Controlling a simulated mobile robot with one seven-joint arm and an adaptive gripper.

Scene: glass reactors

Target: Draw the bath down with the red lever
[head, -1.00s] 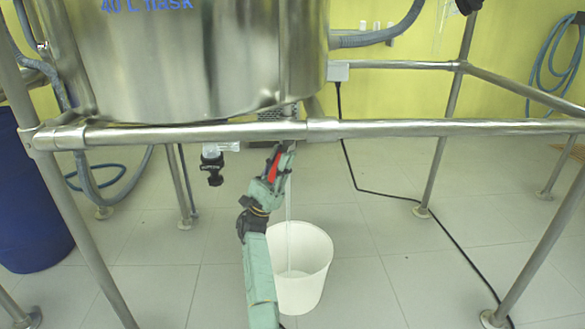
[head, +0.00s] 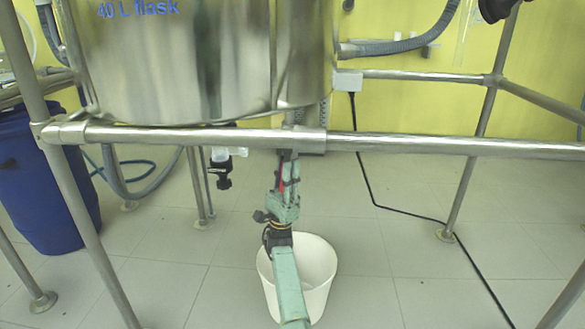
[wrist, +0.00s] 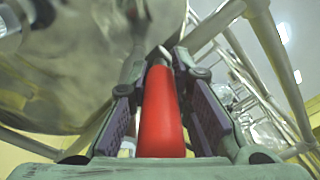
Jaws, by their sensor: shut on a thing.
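The steel bath (head: 200,60), marked "40 L flask", hangs above the front rail. My gripper (head: 287,160) is just under the rail, below the bath's underside. It is shut on the red lever (head: 282,186), of which only a thin strip shows in the head view. In the wrist view the red lever (wrist: 160,115) runs lengthwise between the two padded fingers (wrist: 166,75). A white bucket (head: 320,265) stands on the floor below, partly hidden by my arm. The outlet is hidden, and I cannot tell whether liquid is running.
Steel frame rail (head: 420,144) crosses in front at gripper height. A black-handled valve (head: 222,172) hangs to the left. A blue drum (head: 40,180) stands at far left. A black cable (head: 375,195) lies on the right; the floor there is otherwise mostly open.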

